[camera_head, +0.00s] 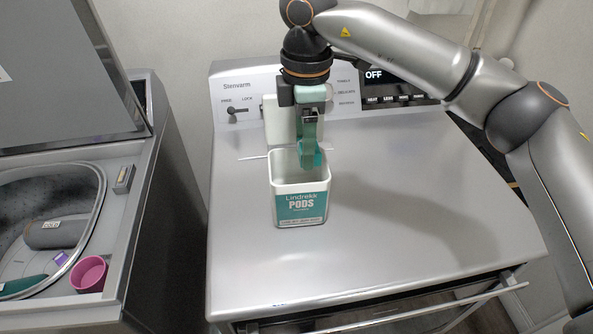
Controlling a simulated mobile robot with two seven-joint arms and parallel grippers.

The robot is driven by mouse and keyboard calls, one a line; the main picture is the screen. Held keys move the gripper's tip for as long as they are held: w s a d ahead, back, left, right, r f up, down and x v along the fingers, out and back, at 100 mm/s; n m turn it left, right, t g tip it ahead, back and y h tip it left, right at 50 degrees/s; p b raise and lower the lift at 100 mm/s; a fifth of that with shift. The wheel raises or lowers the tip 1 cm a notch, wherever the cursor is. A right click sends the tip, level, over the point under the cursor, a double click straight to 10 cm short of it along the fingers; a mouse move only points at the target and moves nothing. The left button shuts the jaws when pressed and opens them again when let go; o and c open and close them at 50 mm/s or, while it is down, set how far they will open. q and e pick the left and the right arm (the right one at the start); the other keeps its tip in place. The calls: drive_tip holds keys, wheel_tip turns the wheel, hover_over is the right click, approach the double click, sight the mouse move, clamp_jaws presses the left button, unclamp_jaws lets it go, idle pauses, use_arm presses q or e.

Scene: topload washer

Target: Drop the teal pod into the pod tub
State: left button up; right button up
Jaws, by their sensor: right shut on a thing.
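The white pod tub (301,206) with a teal "Lindrekk PODS" label stands upright on the dryer top. Its mouth is open, and a white lid-like panel (277,124) stands up behind it. My right gripper (312,160) points straight down over the tub's mouth, its fingertips at about the rim. It is shut on the teal pod (318,160), which is mostly hidden by the similarly coloured fingers. I cannot tell how far the pod is below the rim. My left gripper is not in view.
The silver dryer top (400,220) is clear around the tub. Its control panel (236,98) rises behind. At left, the washer (135,215) has its lid raised. A pink cup (89,274) and a grey roll-shaped item (57,234) show at its opening.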

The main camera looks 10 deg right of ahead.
drive_tip(key=shift+f+b, duration=0.35)
drive_tip(key=shift+f, duration=0.6)
drive_tip(key=o, duration=1.4)
wheel_tip(320, 180, up, 13)
drive_tip(key=shift+f, duration=0.2)
